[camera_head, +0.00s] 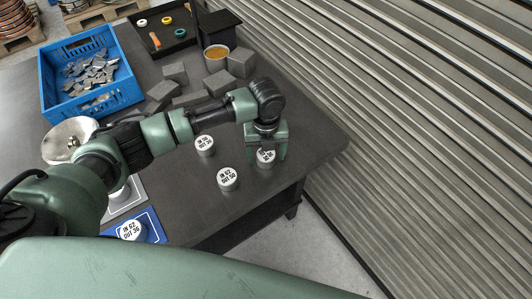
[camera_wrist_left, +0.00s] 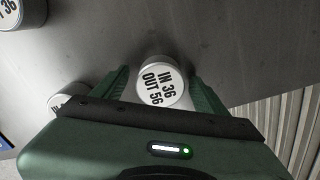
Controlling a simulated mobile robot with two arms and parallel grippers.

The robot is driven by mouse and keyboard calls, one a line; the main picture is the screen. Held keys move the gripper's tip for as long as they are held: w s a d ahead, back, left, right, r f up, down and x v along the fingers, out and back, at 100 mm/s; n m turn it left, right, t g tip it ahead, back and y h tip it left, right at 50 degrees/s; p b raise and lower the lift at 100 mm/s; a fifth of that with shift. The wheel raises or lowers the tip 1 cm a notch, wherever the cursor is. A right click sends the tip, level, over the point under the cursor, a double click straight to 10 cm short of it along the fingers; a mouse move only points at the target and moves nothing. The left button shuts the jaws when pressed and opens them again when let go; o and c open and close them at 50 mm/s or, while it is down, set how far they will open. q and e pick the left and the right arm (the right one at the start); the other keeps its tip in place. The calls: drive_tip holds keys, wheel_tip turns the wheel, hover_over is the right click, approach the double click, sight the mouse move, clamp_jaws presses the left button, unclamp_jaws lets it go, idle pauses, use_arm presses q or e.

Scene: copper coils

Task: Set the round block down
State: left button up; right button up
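A round block (camera_head: 266,157) with a white labelled top and grey side is between the fingers of my left gripper (camera_head: 266,154), near the table's right end. The gripper looks open around the block. The block appears upright at table level; its base is partly hidden. My right gripper is not in view.
Two similar round blocks stand nearby, one (camera_head: 204,145) behind-left and one (camera_head: 228,179) front-left. Another (camera_head: 131,230) sits on a blue pad. Grey blocks (camera_head: 175,73), a blue crate (camera_head: 135,91) and a black tray (camera_head: 151,20) lie farther back. The ribbed wall (camera_head: 420,120) is right.

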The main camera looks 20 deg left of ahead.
sight(266, 154)
use_arm(q)
wheel_tip(266, 154, up, 12)
drive_tip(key=b, duration=0.1)
drive_tip(key=shift+r, duration=0.2)
idle(0.7)
